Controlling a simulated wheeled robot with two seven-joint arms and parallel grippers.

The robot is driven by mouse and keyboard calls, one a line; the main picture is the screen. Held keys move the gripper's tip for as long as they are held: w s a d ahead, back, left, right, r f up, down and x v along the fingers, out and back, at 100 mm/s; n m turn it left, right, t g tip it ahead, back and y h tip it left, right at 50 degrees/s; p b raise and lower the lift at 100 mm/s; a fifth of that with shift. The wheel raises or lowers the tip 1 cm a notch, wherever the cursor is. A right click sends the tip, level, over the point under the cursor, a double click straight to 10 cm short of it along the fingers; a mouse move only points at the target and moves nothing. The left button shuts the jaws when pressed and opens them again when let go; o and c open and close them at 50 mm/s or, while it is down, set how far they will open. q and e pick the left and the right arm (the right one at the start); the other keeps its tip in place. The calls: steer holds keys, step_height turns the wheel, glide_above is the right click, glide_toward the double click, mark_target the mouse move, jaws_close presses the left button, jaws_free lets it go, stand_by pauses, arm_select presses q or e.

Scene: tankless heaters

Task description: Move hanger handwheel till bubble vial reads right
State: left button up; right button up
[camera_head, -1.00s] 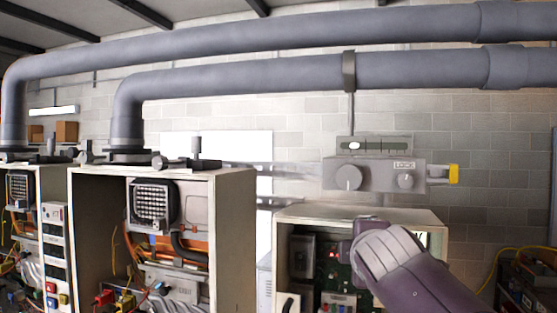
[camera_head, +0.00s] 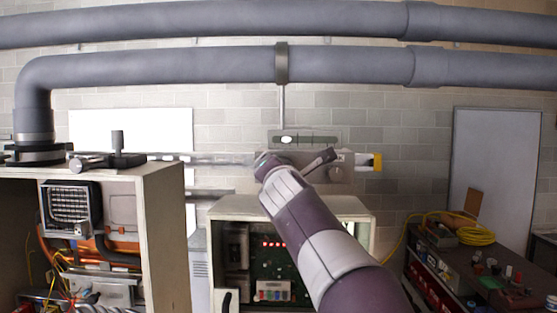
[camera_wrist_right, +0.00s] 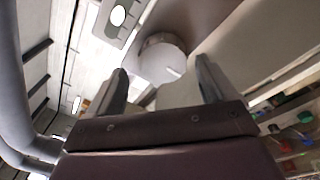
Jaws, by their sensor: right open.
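The bubble vial (camera_head: 304,139) is a grey-green strip above the hanger box, with its pale bubble (camera_head: 287,139) left of the middle. The vial also shows at the top of the right wrist view (camera_wrist_right: 112,22). The handwheel (camera_wrist_right: 162,58) is a round pale knob with a white mark on the box face. My right gripper (camera_wrist_right: 161,72) is open, its fingers on either side of the handwheel; contact cannot be told. In the head view my right arm hides the handwheel and much of the box. My left gripper is not in view.
A strap (camera_head: 281,62) and rod come down from the lower grey pipe (camera_head: 180,67) above the box. An open heater cabinet (camera_head: 230,208) with red lights stands below. Another cabinet (camera_head: 160,200) is at left, and a cluttered bench (camera_head: 440,262) at right.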

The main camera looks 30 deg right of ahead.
steer(key=shift+w+d+r, duration=0.1)
steer(key=shift+w+d, duration=0.35)
steer(key=shift+w, duration=0.05)
steer(key=shift+d, duration=0.5)
steer(key=shift+s+a, duration=0.1)
steer(key=shift+a, duration=0.2)
steer(key=c, duration=0.5)
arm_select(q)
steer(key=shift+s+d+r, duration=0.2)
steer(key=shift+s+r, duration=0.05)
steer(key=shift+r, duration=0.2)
arm_select(e)
steer(key=c, duration=0.6)
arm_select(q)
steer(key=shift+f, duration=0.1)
arm_select(e)
steer(key=shift+o, duration=0.2)
